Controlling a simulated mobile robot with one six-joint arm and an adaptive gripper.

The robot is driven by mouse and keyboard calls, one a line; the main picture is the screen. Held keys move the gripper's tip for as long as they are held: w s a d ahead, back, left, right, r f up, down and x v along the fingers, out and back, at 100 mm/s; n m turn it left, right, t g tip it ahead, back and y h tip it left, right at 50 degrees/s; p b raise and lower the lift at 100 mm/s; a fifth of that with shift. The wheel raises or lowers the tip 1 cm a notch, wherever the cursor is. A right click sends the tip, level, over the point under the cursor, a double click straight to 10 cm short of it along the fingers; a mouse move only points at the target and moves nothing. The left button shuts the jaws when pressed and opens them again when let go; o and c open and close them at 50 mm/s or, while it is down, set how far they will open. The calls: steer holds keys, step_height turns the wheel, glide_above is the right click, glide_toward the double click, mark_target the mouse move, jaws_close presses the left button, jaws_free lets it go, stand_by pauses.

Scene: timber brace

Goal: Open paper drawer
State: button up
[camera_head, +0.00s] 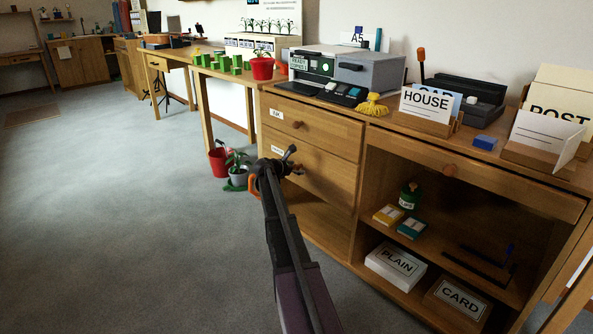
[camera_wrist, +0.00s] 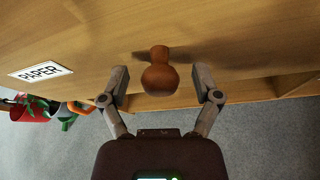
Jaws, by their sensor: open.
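The paper drawer (camera_head: 325,178) is the wooden drawer under the top drawer of the cabinet, and its front looks flush with the cabinet. In the wrist view its white PAPER label (camera_wrist: 41,72) is at the left, and its round brown wooden knob (camera_wrist: 160,77) sticks out in the middle. My gripper (camera_wrist: 162,85) is open, with one finger on each side of the knob and a gap on both sides. In the head view my gripper (camera_head: 284,163) is in front of this drawer, hiding its knob and part of its label.
The top drawer (camera_head: 315,127) above has its own knob and looks shut. An open shelf (camera_head: 325,228) lies below. A red pot (camera_head: 219,162) and a grey plant pot (camera_head: 238,177) stand on the floor left of the cabinet. The grey floor (camera_head: 120,220) in front is clear.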

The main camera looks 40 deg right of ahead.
jaws_close()
stand_by(0.3)
steer(key=shift+s, duration=0.2)
